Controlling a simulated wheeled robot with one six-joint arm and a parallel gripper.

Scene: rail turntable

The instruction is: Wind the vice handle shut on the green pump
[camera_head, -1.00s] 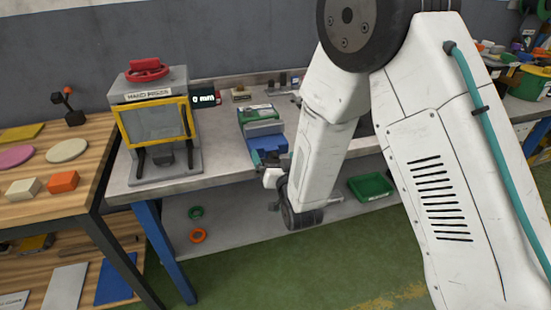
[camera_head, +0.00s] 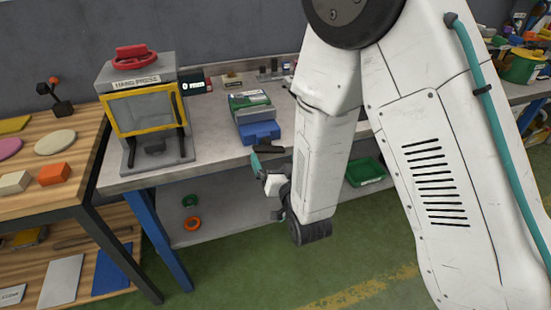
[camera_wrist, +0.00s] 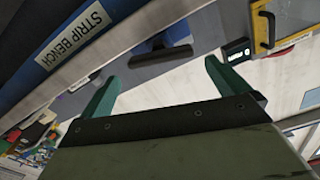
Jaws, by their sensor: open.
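The blue vice (camera_head: 259,132) stands at the front of the metal bench, with grey jaws. The green pump (camera_head: 248,100) sits at its jaws; contact on both sides cannot be told. In the wrist view, the dark vice handle (camera_wrist: 164,65) is a straight bar lying slantwise just beyond my fingertips. My gripper (camera_wrist: 162,78) is open, its two teal fingers apart with nothing between them. In the head view my gripper (camera_head: 262,162) is low at the bench's front edge, just in front of the vice; my arm partly hides it.
A hand press (camera_head: 147,110) with a yellow-framed guard stands left of the vice. A wooden table (camera_head: 70,150) with coloured blocks is farther left. The blue bench edge labelled STRIP BENCH (camera_wrist: 85,32) runs close to my fingers. A green bin (camera_head: 364,172) lies on the lower shelf.

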